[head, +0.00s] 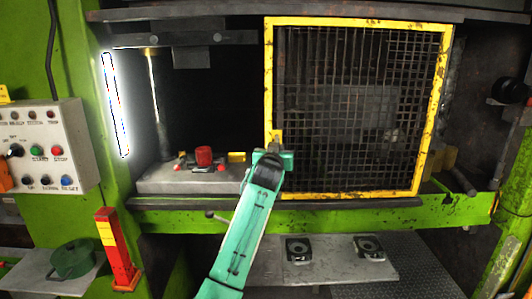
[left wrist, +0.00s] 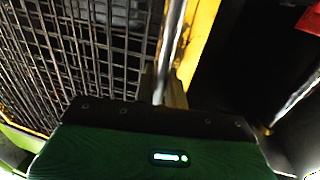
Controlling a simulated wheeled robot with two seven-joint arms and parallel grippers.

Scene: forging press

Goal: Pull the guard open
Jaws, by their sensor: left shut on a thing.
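The guard is a wire mesh panel in a yellow frame (head: 359,194). It covers the right part of the press opening, and the left part is uncovered. My left gripper (head: 270,156) is at the lower part of the frame's left upright. In the left wrist view the gripper (left wrist: 160,98) is shut on a shiny upright bar, the guard handle (left wrist: 172,45), beside the yellow frame (left wrist: 200,40). The fingertips are mostly hidden in the head view. My right gripper is not in view.
In the open left part, a grey die block (head: 190,180) carries a red cylinder (head: 204,156). A control box (head: 45,148) and a red post (head: 115,250) stand at the left. Two dark fittings sit on a plate (head: 330,270) below the guard.

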